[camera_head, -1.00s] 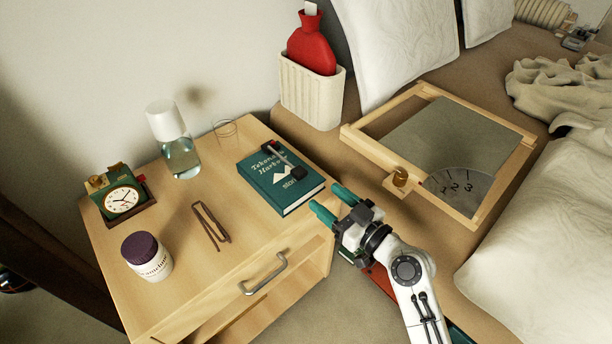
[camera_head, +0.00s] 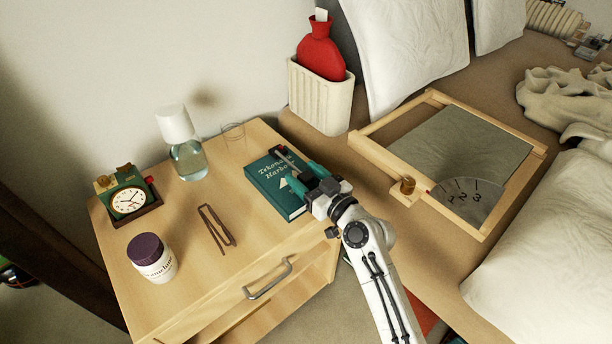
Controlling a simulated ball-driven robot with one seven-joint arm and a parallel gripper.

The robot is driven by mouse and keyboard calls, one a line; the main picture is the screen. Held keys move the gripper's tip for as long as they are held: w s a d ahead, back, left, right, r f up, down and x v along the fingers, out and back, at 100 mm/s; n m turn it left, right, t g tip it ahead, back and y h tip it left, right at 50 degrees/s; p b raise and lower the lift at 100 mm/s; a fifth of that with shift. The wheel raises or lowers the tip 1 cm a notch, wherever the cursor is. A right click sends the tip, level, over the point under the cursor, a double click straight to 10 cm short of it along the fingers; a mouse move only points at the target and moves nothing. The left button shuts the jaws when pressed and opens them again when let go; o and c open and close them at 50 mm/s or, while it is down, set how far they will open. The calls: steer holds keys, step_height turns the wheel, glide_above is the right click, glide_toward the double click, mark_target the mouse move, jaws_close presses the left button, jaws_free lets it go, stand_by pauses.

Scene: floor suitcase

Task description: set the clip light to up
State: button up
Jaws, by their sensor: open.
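The clip light (camera_head: 284,157) is a small dark bar with a grey arm and a red spot, at the upper end of a green book (camera_head: 268,188). The book lies on the nightstand's right side. My gripper (camera_head: 299,174) is over the book's right part, its teal fingers pointing at the clip light. The fingers are apart with nothing seen between them. They cover part of the light and of the book's cover. I cannot tell whether they touch the light, nor which way its arm is tilted.
The nightstand (camera_head: 185,290) also holds an alarm clock (camera_head: 130,200), a jar (camera_head: 152,258), a carafe (camera_head: 187,158), a clear glass (camera_head: 233,132) and a brown hairpin-like clip (camera_head: 217,226). A wood-framed board (camera_head: 440,100) lies on the bed at right. A red hot-water bottle (camera_head: 320,55) stands in a ribbed holder.

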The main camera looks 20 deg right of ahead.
steer(key=shift+c, duration=0.4)
jaws_close()
